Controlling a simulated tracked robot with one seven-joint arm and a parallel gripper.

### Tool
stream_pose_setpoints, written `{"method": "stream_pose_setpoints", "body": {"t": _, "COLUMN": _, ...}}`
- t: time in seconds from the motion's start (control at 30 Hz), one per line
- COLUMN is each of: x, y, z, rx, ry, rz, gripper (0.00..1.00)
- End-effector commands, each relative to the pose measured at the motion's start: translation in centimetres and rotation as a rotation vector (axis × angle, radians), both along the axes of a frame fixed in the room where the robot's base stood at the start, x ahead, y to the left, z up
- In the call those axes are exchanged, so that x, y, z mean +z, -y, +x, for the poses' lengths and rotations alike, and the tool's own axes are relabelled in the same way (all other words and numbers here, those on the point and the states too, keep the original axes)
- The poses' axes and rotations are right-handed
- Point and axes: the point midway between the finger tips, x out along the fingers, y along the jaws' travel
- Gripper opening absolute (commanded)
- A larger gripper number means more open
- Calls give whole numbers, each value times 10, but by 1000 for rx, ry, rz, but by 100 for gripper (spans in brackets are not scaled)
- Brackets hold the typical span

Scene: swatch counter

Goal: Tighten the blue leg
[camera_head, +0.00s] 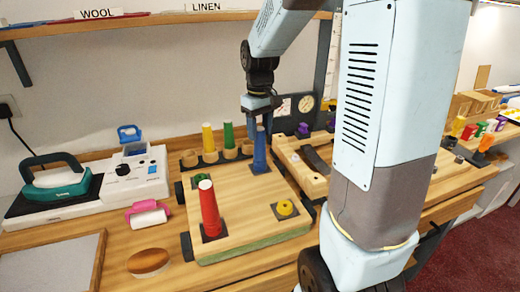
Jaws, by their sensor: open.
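The blue leg (259,152) stands upright on a dark corner plate at the far right of the wooden board (250,215). My gripper (258,122) points down at the top of the blue leg, with its fingers around or just over that top; I cannot tell if they touch it. The gripper is open. The red leg (209,208) stands on the board's near left plate, tilted slightly in the picture. A low yellow ring-like piece (286,208) sits on the near right plate. The far left plate is partly visible.
A rack (189,160) behind the board holds a yellow leg (208,138) and a green leg (228,136). An iron (58,181), a white machine (140,175) and a pink-handled roller (148,215) lie left. A round wooden piece (148,262) lies near the front. My arm hides part of the right side.

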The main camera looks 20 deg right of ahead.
Motion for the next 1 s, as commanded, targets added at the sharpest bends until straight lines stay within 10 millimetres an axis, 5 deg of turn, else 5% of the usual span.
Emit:
{"method": "stream_pose_setpoints", "body": {"t": 0.6, "x": 0, "y": 0, "z": -1, "rx": 612, "ry": 0, "rz": 0, "gripper": 47}}
{"method": "stream_pose_setpoints", "body": {"t": 1.0, "x": 0, "y": -1, "z": -1, "rx": 676, "ry": 0, "rz": 0, "gripper": 43}}
